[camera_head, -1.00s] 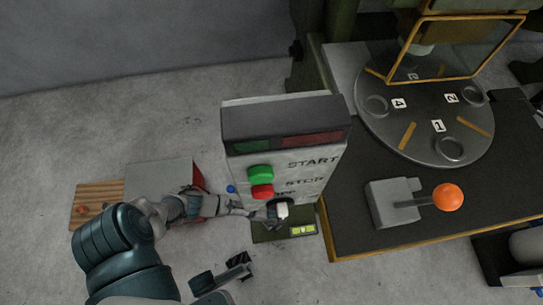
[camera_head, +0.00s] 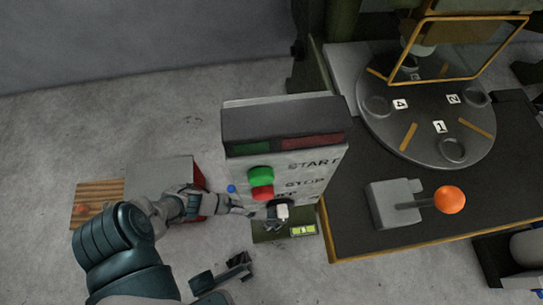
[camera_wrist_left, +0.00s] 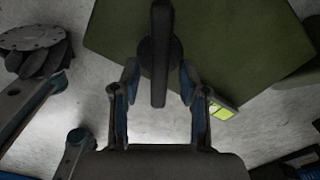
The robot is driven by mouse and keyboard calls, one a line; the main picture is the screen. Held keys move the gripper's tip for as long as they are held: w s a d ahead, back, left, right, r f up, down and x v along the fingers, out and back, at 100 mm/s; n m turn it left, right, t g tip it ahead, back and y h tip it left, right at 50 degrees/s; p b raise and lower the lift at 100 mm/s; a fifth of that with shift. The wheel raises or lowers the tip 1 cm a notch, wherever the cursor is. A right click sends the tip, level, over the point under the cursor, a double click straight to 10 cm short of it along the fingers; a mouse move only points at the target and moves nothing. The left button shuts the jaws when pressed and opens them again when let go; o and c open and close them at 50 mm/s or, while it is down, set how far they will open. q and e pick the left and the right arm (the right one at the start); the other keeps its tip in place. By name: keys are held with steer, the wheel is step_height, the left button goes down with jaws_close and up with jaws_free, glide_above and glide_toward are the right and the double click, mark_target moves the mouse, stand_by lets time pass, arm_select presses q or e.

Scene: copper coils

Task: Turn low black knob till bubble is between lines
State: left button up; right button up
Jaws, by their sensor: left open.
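The black knob (camera_wrist_left: 159,40) is a dark bar on a round hub, mounted on a green plate (camera_wrist_left: 235,45) in the left wrist view. My left gripper (camera_wrist_left: 159,82) is open, with one finger on each side of the bar; I cannot tell whether either touches it. In the head view my left gripper (camera_head: 268,213) is at the foot of the control box, and the knob is hard to make out there. The yellow-green bubble level (camera_head: 302,230) lies right of the gripper; it also shows in the left wrist view (camera_wrist_left: 222,111). Its bubble is too small to place against the lines.
The control box (camera_head: 285,125) has a green button (camera_head: 260,174), a red button (camera_head: 262,191) and a pale switch (camera_head: 283,211) just above my gripper. A dark table (camera_head: 350,236) with an orange-topped lever (camera_head: 449,199) stands right. A grey-red box (camera_head: 160,172) is left.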

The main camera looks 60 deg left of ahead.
arm_select(q)
step_height(320, 180, up, 11)
stand_by(0.3)
steer(key=shift+a+r, duration=0.1)
stand_by(0.4)
